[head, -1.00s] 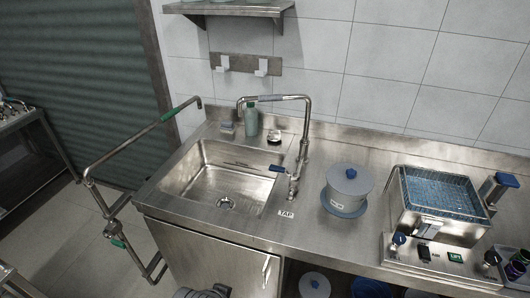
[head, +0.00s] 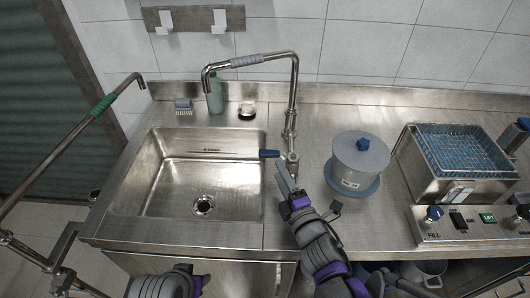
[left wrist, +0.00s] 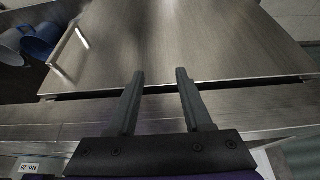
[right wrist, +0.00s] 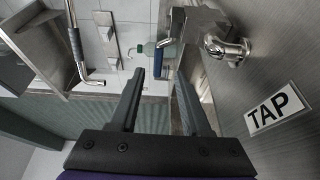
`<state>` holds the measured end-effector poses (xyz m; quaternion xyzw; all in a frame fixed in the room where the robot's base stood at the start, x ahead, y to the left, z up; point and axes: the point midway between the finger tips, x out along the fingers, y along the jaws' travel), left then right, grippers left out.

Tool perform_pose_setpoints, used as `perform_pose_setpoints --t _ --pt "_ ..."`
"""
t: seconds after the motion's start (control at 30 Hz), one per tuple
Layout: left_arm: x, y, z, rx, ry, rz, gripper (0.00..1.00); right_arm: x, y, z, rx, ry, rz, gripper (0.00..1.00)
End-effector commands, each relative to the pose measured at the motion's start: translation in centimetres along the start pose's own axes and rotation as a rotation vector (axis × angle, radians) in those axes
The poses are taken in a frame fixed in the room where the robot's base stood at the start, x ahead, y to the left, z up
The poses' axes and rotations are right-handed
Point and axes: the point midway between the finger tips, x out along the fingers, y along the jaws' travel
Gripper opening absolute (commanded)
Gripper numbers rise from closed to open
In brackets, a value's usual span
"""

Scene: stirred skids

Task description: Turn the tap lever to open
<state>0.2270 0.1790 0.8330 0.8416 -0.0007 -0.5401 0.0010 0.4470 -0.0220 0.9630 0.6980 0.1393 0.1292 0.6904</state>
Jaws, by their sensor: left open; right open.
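The tap stands on the counter right of the sink, with a tall pipe (head: 293,90) bent over the basin. Its blue lever (head: 269,153) points left from the tap body (head: 293,158). My right gripper (head: 284,178) is open, just below and in front of the lever, apart from it. In the right wrist view the blue lever (right wrist: 161,58) lies beyond the open fingers (right wrist: 158,100), with the TAP label (right wrist: 273,107) at right. My left gripper is low at the front of the counter; in the left wrist view its fingers (left wrist: 160,100) are open and empty, facing the cabinet.
The steel sink (head: 150,172) is left of the tap. A lidded grey pot (head: 358,165) stands close right of it, then a fryer-like unit with a blue basket (head: 460,150). A green bottle (head: 215,95) stands behind the sink. A pipe with a green sleeve (head: 102,105) is at left.

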Motion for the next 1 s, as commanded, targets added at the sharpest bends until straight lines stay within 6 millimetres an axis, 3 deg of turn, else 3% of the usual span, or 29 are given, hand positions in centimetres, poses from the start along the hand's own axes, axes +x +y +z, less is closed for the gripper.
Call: perform_pose_setpoints --t 0.17,0.6,1.0 --pt "0.0 0.0 0.0 0.0 0.0 0.0 0.5 2.0 0.1 -0.4 -0.019 0.014 0.011 0.47" --pt "-0.1 0.0 -0.1 0.0 0.0 0.0 0.5 9.6 0.2 -0.4 -0.016 0.012 0.009 0.47" --pt "-0.2 0.0 -0.1 0.0 0.001 0.0 0.5 10.8 0.2 -0.4 -0.015 0.011 0.009 0.47"
